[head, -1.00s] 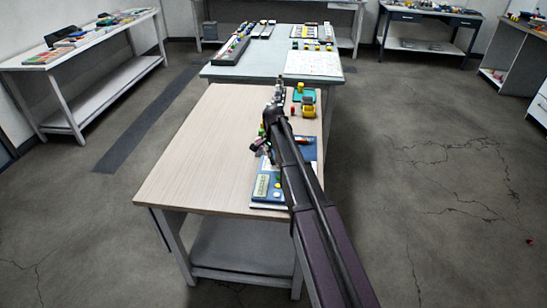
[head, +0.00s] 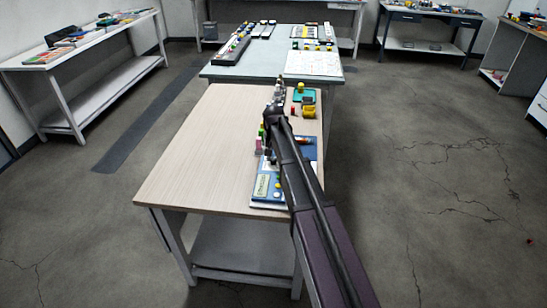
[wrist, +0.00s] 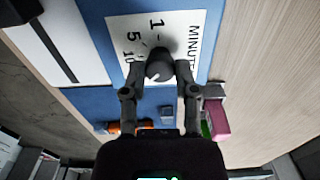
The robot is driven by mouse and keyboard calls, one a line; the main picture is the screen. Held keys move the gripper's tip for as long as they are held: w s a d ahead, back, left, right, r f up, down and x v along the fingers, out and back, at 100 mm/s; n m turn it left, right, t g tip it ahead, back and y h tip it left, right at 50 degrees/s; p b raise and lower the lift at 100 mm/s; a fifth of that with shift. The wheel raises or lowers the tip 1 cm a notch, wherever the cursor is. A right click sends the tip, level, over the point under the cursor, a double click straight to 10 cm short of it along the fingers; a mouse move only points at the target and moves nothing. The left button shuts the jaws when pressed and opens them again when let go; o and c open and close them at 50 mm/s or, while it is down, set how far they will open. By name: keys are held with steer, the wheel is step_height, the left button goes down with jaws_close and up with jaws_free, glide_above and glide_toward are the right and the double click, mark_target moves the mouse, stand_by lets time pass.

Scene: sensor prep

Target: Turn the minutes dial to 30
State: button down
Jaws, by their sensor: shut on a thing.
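The minutes dial (wrist: 159,67) is a dark round knob on a white printed plate (wrist: 121,24) in the wrist view. The plate reads "MINUTE", partly cut off, with numbers 1, 5 and 10 legible; no 30 is legible. A short white mark on the knob points to the picture's lower left. My gripper (wrist: 166,72) is shut on the dial, one finger on each side. The plate is on a blue panel (wrist: 88,103). In the head view the blue panel (head: 284,200) lies at the bench's right edge, and my arm hides the dial.
A pink block (wrist: 217,116) stands beside the panel, close to my right finger in the wrist view. A yellow device (head: 309,111) and a red piece stand farther along the wooden bench (head: 200,150). The bench's left part is clear.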

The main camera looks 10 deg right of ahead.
mark_target(274, 158)
stand_by(0.4)
steer(key=shift+c, duration=1.9)
jaws_free()
steer(key=shift+m, duration=0.4)
steer(key=m, duration=0.3)
steer(key=shift+m, duration=0.3)
steer(key=m, duration=0.4)
step_height(274, 158, up, 14)
steer(key=p, duration=1.4)
steer(key=s+f+n+b, duration=0.3)
steer(key=s+n, duration=0.9)
steer(key=s, duration=1.6)
steer(key=shift+s+f, duration=0.15)
steer(key=shift+s, duration=0.15)
